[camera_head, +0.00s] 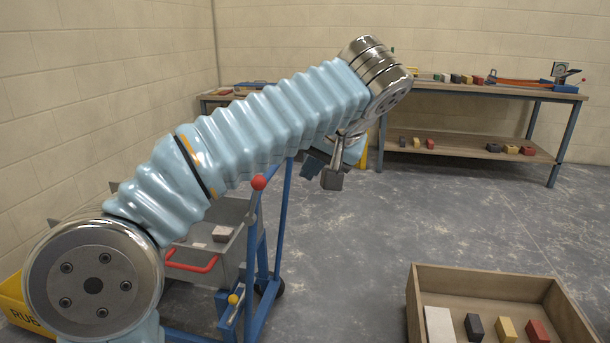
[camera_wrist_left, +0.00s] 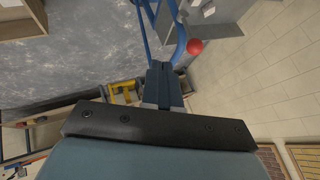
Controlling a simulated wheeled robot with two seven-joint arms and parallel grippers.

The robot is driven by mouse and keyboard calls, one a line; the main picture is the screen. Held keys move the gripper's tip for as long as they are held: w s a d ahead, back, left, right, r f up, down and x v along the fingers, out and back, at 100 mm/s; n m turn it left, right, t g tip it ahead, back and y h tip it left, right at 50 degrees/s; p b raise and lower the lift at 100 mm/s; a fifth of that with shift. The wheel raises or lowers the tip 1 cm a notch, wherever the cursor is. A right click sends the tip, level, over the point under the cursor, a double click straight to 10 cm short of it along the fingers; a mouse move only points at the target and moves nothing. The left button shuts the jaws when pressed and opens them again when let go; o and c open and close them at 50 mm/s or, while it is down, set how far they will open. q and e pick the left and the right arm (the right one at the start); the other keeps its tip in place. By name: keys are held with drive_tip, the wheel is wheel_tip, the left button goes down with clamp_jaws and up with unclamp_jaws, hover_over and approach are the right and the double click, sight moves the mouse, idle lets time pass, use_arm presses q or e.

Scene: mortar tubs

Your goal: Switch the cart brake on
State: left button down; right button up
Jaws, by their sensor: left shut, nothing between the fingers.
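The cart has a blue frame (camera_head: 280,235) and carries a grey tub (camera_head: 235,255); much of it is hidden behind my left arm. A lever with a red ball knob (camera_head: 258,183) stands up at the cart's near side, and a yellow knob (camera_head: 233,299) sits lower on the frame. My left gripper (camera_head: 332,178) is shut and empty, in the air right of the red knob in the head view. In the left wrist view its fingers (camera_wrist_left: 164,78) are together, and the red knob (camera_wrist_left: 194,46) is apart from them, to the right. My right gripper is not in view.
A wooden box (camera_head: 480,281) with several coloured blocks stands at the lower right. A workbench (camera_head: 470,91) with blocks and tools runs along the back wall. A yellow bin (camera_head: 18,303) is at the lower left. The floor between cart and bench is clear.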

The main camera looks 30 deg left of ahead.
use_arm(q)
drive_tip(key=shift+s+a+r, duration=0.1)
drive_tip(key=shift+s+r, duration=0.05)
drive_tip(key=shift+r, duration=0.15)
drive_tip(key=shift+f, duration=0.15)
drive_tip(key=w+a+f+b, duration=0.1)
drive_tip(key=w+a+f, duration=0.2)
drive_tip(key=a+f, duration=0.3)
drive_tip(key=shift+w+a+f, duration=0.2)
drive_tip(key=shift+a+f, duration=0.2)
drive_tip(key=shift+a, duration=1.15)
drive_tip(key=shift+a+r, duration=0.1)
